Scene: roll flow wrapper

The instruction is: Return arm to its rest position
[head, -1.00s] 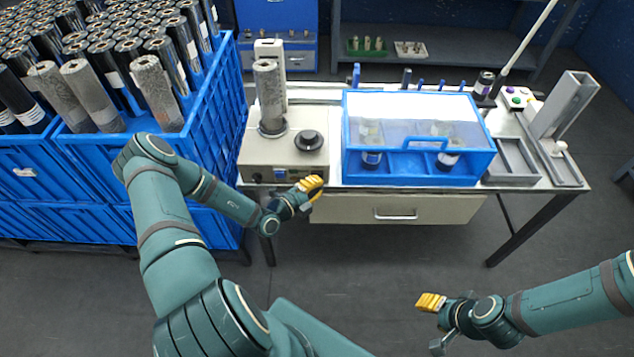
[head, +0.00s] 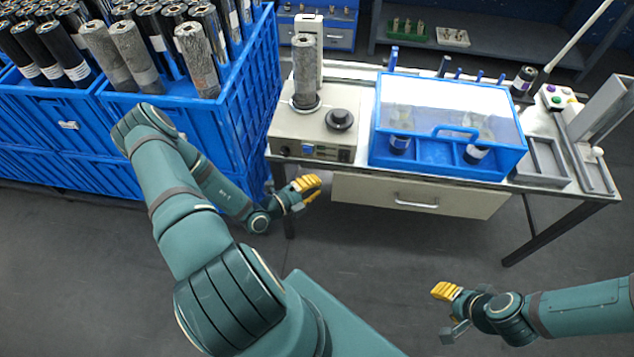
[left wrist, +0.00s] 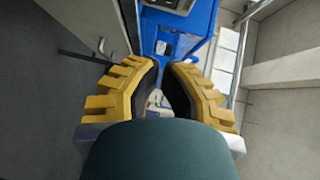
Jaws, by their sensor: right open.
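My left gripper (head: 307,187) hangs in front of the bench's front edge, below the grey device (head: 315,130), touching nothing that I can see. Its yellow fingers also show in the left wrist view (left wrist: 164,75), with a gap between their tips and nothing held. My left arm is bent at the elbow, beside the blue crates. My right gripper (head: 446,293) is over open floor at the lower right, open and empty, with its arm reaching in from the right edge.
Blue crates (head: 245,120) with several dark and grey rolls stand at the left. The bench (head: 345,168) carries the device with an upright grey roll (head: 305,70) and a blue box (head: 450,130) with a clear lid. A drawer (head: 415,195) is under it. The floor in front is clear.

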